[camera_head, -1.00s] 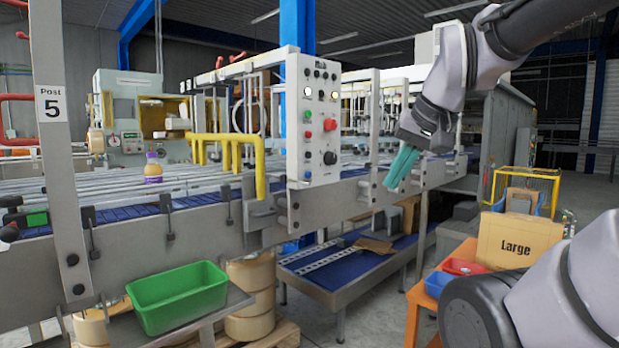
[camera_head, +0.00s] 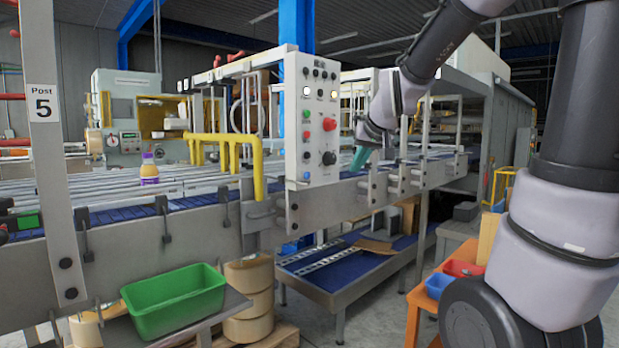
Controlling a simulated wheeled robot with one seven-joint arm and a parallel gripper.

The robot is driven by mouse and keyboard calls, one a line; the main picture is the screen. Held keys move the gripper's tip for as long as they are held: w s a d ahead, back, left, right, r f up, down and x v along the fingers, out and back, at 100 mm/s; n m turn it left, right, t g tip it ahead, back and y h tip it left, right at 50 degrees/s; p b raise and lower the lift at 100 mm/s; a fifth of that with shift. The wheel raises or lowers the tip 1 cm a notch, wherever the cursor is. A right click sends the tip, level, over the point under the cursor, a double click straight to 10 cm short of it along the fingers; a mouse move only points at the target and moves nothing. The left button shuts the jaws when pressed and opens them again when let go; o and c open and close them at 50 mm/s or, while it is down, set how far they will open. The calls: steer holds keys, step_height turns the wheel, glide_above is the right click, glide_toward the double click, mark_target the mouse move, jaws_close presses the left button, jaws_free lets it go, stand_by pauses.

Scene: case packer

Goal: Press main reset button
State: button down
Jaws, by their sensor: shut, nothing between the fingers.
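The white control panel (camera_head: 312,150) stands upright on the front of the conveyor machine, facing me. It carries a large red button (camera_head: 329,124), a black knob (camera_head: 329,158), and smaller green, red and blue buttons on its left side. Lit white lamps and black switches sit near its top. The labels are too small to read, so I cannot tell which button is the main reset. My gripper (camera_head: 359,158), with teal fingers, is shut and empty. It appears just right of the panel, at about the height of the black knob, and appears apart from the panel.
A yellow pipe guard (camera_head: 258,165) stands left of the panel. A green bin (camera_head: 175,303) sits on a shelf at the front left. An orange table (camera_head: 424,300) with small bins is at the right, partly behind my arm.

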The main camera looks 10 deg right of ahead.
mark_target(307, 176)
steer(key=w+f+n+t, duration=0.1)
steer(key=w+f, duration=0.2)
steer(key=w, duration=0.5)
steer(key=w+a+f+n, duration=0.1)
steer(key=w+f, duration=0.2)
steer(key=w, duration=0.5)
steer(key=shift+a+f+t, duration=0.15)
steer(key=shift+t, duration=0.25)
steer(key=w+a, duration=0.5)
steer(key=w, duration=0.2)
steer(key=shift+w+a, duration=0.15)
stand_by(1.1)
steer(key=shift+w+a, duration=0.2)
steer(key=shift+w, duration=0.05)
steer(key=shift+w+a, duration=0.25)
steer(key=shift+w, duration=0.15)
stand_by(0.8)
steer(key=shift+s+d, duration=0.5)
steer(key=shift+s, duration=0.25)
